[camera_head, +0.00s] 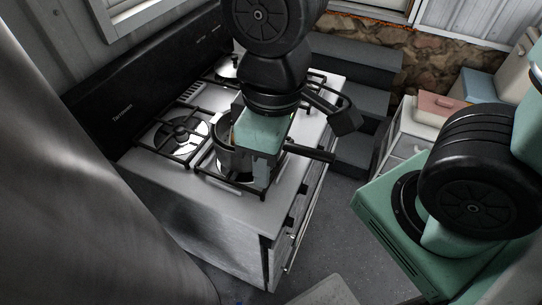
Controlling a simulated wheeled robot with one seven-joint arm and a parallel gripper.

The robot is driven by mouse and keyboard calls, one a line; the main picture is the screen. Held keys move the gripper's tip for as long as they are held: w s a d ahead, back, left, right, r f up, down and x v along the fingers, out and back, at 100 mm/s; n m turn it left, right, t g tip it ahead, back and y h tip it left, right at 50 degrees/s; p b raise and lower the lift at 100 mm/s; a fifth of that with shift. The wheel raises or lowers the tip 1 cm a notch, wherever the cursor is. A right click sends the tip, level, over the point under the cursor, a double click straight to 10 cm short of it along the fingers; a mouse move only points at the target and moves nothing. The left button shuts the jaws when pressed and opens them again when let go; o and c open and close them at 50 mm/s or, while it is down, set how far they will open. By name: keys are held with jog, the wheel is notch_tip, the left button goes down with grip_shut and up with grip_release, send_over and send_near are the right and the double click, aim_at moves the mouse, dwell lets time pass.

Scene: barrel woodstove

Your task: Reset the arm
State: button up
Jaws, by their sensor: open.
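My gripper (262,172) is over the front part of the stove (190,190), pointing down at a metal pot (228,160). The pot stands on a front burner, with a dark handle (310,152) reaching to the right. The gripper hides much of the pot. I cannot tell whether the fingers touch it. The gripper is open. My black and green arm comes down from the top of the picture, and more of it shows at the right.
Another burner (172,138) is bare at the left. Dark steps (365,95) rise behind the stove. A white cabinet (405,135) with boxes stands at the right. A large grey cylinder (70,200) fills the left. Some grey floor is clear.

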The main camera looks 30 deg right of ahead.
jog(key=shift+s+m, duration=0.4)
jog(key=shift+s, duration=0.1)
